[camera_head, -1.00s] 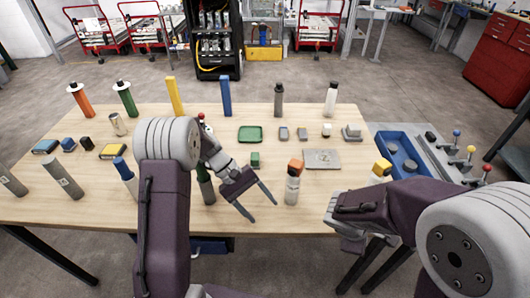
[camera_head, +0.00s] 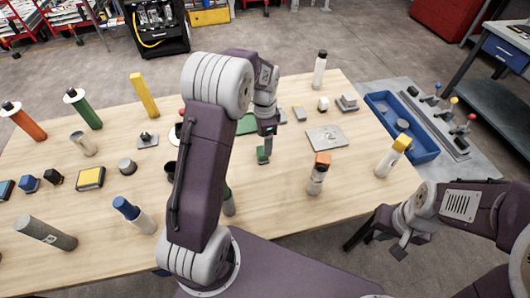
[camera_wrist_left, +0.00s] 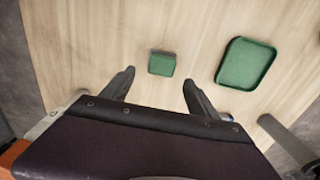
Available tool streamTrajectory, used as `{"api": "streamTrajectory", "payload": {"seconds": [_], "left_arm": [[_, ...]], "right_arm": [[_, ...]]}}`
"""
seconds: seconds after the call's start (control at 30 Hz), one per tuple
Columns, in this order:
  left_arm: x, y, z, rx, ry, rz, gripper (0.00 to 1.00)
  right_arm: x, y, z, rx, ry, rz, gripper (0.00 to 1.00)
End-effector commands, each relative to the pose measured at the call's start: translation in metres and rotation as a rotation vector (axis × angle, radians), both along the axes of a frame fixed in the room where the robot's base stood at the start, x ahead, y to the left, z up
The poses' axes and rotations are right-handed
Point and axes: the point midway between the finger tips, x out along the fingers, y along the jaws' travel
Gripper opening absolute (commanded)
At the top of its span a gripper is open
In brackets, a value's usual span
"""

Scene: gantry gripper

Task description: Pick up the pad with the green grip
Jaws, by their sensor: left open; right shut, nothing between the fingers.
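The pad with the green grip (camera_head: 264,154) stands on the table in front of the green tray (camera_head: 246,123). In the left wrist view, the pad (camera_wrist_left: 162,64) shows a green top with a thin grey edge. It lies beyond the fingertips, roughly in line with the gap between them. My left gripper (camera_wrist_left: 157,78) is open and empty. In the head view my left arm reaches over the table and largely hides its fingers. My right gripper (camera_head: 360,232) is shut and empty, off the table's front right edge.
A blue bin (camera_head: 408,133) is at the right. Several cylinders and blocks fill the table's left.

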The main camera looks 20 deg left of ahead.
Motion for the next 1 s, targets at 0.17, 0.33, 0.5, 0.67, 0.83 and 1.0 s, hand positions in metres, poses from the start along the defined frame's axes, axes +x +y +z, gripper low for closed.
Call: {"api": "streamTrajectory", "payload": {"seconds": [0.17, 0.33, 0.5, 0.67, 0.83, 1.0], "left_arm": [[0.000, 0.000, -0.011, -0.001, 0.001, 0.003, 0.69], [-0.004, 0.001, -0.034, -0.002, 0.006, 0.004, 0.69], [-0.004, 0.002, -0.060, -0.001, 0.003, 0.004, 0.69], [-0.004, 0.002, -0.063, -0.001, 0.000, 0.005, 0.69], [-0.004, 0.002, -0.063, -0.002, 0.001, 0.005, 0.47], [-0.004, 0.002, -0.063, -0.002, 0.001, 0.005, 0.03]], "right_arm": [[0.000, 0.000, 0.000, 0.000, 0.000, 0.002, 0.00], [0.000, 0.000, 0.001, -0.001, 0.000, 0.003, 0.00], [0.000, 0.000, 0.001, -0.001, 0.001, 0.004, 0.00], [0.000, 0.000, 0.001, -0.001, 0.001, 0.004, 0.00], [0.000, 0.000, 0.001, -0.001, 0.001, 0.004, 0.00], [0.000, 0.000, 0.001, -0.001, 0.001, 0.004, 0.00]]}}
